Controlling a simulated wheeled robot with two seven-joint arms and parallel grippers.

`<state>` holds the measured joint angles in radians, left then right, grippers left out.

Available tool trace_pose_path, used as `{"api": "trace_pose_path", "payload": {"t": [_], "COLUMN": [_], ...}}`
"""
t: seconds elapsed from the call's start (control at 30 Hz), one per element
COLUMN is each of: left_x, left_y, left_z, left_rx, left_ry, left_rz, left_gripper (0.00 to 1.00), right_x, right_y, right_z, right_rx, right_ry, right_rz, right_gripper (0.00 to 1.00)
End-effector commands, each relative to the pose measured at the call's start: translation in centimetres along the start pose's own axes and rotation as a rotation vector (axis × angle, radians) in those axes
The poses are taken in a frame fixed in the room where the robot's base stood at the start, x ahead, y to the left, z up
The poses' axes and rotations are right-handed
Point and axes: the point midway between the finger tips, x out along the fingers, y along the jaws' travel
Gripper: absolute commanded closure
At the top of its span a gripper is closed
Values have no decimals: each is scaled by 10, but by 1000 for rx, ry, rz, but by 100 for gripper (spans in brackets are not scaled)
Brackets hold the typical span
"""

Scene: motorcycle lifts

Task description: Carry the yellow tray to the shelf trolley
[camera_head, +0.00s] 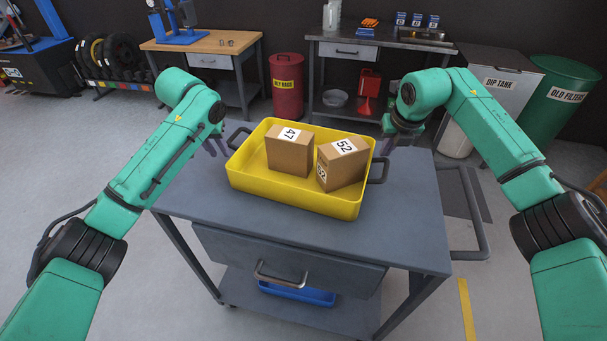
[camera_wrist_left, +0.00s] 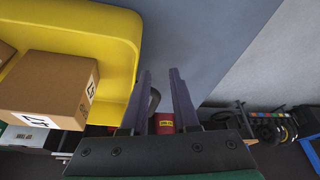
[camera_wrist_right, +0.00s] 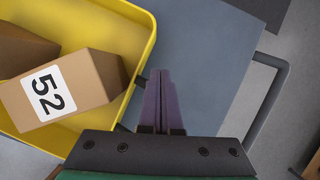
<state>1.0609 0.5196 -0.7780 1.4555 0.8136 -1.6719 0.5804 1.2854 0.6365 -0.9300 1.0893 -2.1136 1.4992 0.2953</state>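The yellow tray (camera_head: 290,197) sits on the top of a grey trolley (camera_head: 400,225) that has a drawer and a lower shelf. It holds two cardboard boxes, one marked 47 (camera_head: 289,155) and one marked 52 (camera_head: 340,166), the latter tilted. Dark handles stick out at its left end (camera_head: 236,138) and right end (camera_head: 379,171). My left gripper (camera_head: 217,147) is open beside the left handle, which shows partly between its fingers (camera_wrist_left: 160,75) in the left wrist view. My right gripper (camera_head: 386,147) is near the right handle, its fingers (camera_wrist_right: 157,75) closed together, with nothing visible between them.
A blue tray (camera_head: 297,293) lies on the trolley's lower shelf. A push handle (camera_head: 484,225) stands out at its right. Behind are a wooden bench (camera_head: 205,42), a red bin (camera_head: 287,87), a grey bench (camera_head: 385,40) and a dip tank (camera_head: 495,80). Open floor lies left.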

Motion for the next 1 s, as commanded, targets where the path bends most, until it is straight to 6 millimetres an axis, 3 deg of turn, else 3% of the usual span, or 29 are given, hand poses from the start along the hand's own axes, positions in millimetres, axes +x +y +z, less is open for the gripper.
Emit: {"api": "trace_pose_path", "payload": {"t": [0.1, 0.17, 0.2, 0.57, 1.0], "left_x": [0, 0, 0, -5, -107], "left_y": [-1, -1, -2, -2, -1], "left_z": [0, 0, 0, 0, -1], "left_rx": [-1, -2, -2, -4, -3], "left_ry": [-1, -2, -2, 0, 1], "left_rz": [-2, -3, -4, -5, -4], "left_gripper": [72, 72, 72, 72, 72], "right_x": [0, 1, 1, 1, 1], "right_y": [-1, -1, -2, -3, -3], "right_z": [0, 0, 0, -1, -1], "right_rx": [2, 3, 3, 5, 5], "right_ry": [2, 2, 3, 4, 4], "right_rz": [-2, -3, -4, -6, -7], "right_gripper": [100, 77, 72, 72, 72]}}
